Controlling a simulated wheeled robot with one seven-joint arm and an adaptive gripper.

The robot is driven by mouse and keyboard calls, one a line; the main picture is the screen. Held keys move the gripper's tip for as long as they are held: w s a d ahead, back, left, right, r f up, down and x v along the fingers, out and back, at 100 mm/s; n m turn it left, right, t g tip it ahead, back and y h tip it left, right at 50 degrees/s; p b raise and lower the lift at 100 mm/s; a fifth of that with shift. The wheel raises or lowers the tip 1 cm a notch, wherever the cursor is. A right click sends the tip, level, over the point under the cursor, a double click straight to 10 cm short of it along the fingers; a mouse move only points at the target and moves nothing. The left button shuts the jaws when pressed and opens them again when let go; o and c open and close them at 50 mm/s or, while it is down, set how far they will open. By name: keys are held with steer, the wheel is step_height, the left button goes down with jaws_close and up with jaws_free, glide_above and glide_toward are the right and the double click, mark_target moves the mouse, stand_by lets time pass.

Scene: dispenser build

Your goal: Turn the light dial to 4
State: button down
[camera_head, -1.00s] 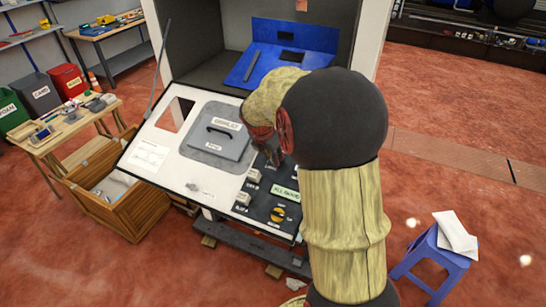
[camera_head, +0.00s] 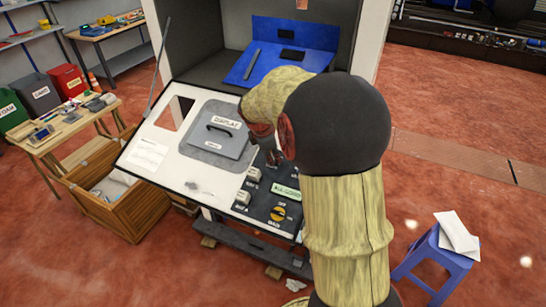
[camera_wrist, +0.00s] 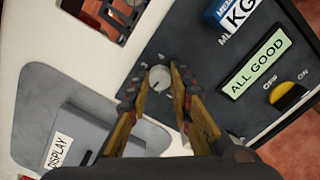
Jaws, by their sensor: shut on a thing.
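The light dial (camera_wrist: 159,77) is a small round pale-grey knob on a dark plate of the panel, in the middle of the wrist view. In the head view my gripper (camera_head: 272,156) is at the dark strip of the panel, and my arm hides the dial there.
The sloped white panel (camera_head: 150,150) carries a grey DISPLAY cover (camera_head: 218,138), a green ALL GOOD sign (camera_wrist: 256,64) and a yellow OFF/ON switch (camera_wrist: 288,97). A blue stool (camera_head: 425,245) stands right, a wooden crate (camera_head: 130,215) left.

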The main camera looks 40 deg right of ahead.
steer(key=m+b, duration=0.2)
steer(key=m, duration=0.5)
steer(key=shift+f+b, duration=0.1)
steer(key=shift+b, duration=0.25)
steer(key=m+b, duration=0.1)
steer(key=m, duration=0.3)
steer(key=shift+d+b, duration=0.1)
steer(key=shift+b, duration=0.2)
steer(key=m+b, duration=0.1)
steer(key=m, duration=0.2)
steer(key=shift+m+b, duration=0.3)
steer(key=shift+b, duration=0.05)
steer(key=m+b, duration=0.1)
steer(key=m, duration=0.2)
steer(key=shift+m+b, duration=0.3)
steer(key=m+b, duration=0.1)
steer(key=m, duration=0.2)
steer(key=shift+m+b, duration=0.3)
steer(key=m+b, duration=0.2)
steer(key=m, duration=0.4)
steer(key=shift+y+b, duration=0.3)
steer(key=shift+m, duration=0.3)
steer(key=c, duration=1.7)
jaws_free()
steer(key=shift+o, duration=0.6)
